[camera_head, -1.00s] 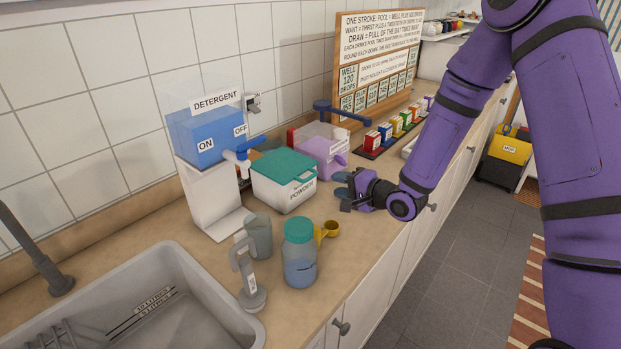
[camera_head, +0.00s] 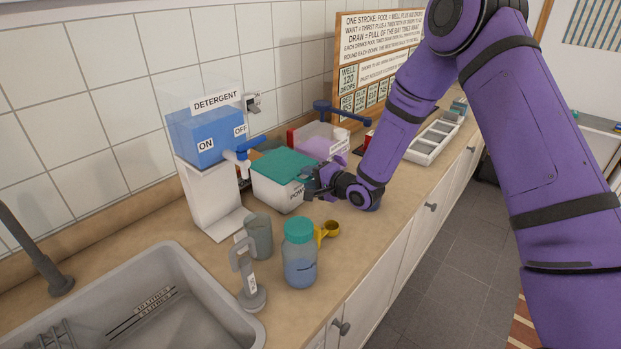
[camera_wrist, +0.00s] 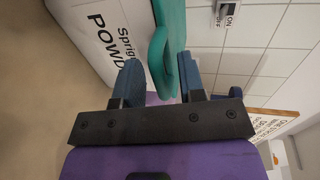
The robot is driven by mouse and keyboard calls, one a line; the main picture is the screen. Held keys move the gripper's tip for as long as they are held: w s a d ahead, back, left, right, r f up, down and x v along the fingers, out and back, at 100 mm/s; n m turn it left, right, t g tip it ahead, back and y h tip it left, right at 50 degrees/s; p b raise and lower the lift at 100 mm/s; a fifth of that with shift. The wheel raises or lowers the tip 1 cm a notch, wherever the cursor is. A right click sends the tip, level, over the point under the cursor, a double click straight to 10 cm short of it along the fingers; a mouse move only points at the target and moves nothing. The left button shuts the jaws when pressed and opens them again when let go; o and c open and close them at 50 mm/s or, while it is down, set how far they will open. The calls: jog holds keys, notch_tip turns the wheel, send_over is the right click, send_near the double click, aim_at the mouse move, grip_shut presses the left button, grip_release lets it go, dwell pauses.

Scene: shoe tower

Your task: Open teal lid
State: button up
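A white box marked POWDER (camera_head: 277,191) stands on the counter with its teal lid (camera_head: 285,165) shut on top. In the wrist view, the box (camera_wrist: 103,38) lies at the upper left, with the teal lid (camera_wrist: 172,20) along its edge. A teal handle loop (camera_wrist: 160,58) sticks out from the lid. My gripper (camera_wrist: 160,75) is open, with its blue fingers on either side of the loop. I cannot tell whether they touch it. In the head view, my gripper (camera_head: 313,181) is at the box's right front corner, and its fingertips are partly hidden.
A teal-capped jar (camera_head: 300,255), a yellow scoop (camera_head: 328,231), a grey cup (camera_head: 259,237) and a stick-shaped tool (camera_head: 248,280) stand in front. The detergent dispenser (camera_head: 210,150) is left of the box, and a lilac container (camera_head: 318,143) behind it. The sink (camera_head: 150,300) is front left.

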grip_shut()
jog(key=shift+r, duration=0.1)
